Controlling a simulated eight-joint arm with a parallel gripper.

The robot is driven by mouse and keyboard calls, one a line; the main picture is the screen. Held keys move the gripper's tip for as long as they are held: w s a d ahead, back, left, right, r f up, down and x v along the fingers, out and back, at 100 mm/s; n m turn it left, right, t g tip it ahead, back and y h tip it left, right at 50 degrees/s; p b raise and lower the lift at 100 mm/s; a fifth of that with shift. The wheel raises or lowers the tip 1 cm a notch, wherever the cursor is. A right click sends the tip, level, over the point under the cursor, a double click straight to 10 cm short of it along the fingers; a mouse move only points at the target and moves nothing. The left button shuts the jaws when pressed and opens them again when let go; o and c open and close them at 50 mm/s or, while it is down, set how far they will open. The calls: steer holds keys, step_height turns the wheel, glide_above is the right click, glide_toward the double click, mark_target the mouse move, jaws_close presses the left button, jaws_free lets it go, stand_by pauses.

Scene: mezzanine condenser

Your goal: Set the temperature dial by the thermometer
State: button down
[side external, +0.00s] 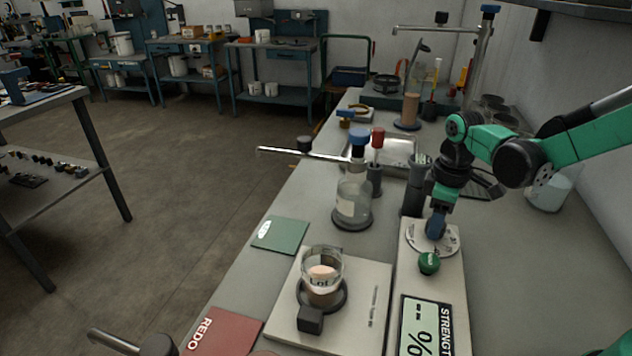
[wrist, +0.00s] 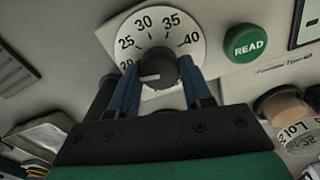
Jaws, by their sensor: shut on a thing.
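The dial (side external: 447,238) is a white disc on the light panel at the right of the bench. In the wrist view the dial (wrist: 193,27) shows numbers including 25, 30, 35 and 40. Its dark knob (wrist: 158,62) has a white pointer mark directed left, toward the low end of the scale. My gripper (side external: 436,226) is shut on the knob; in the wrist view the blue fingers of my gripper (wrist: 160,72) stand on either side of it. I cannot pick out a thermometer or its reading with certainty.
A green READ button (wrist: 245,43) is close beside the dial. A STRENGTH display (side external: 419,325) shows dashes and a percent sign. A Lot-labelled beaker (side external: 323,262) stands on the left plate. A blue-capped flask (side external: 353,200) and a grey cylinder (side external: 413,190) stand behind.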

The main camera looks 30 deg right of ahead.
steer(key=m, duration=0.7)
steer(key=shift+m, duration=0.4)
steer(key=m, duration=0.3)
steer(key=shift+m, duration=2.2)
steer(key=shift+c, duration=1.8)
jaws_free()
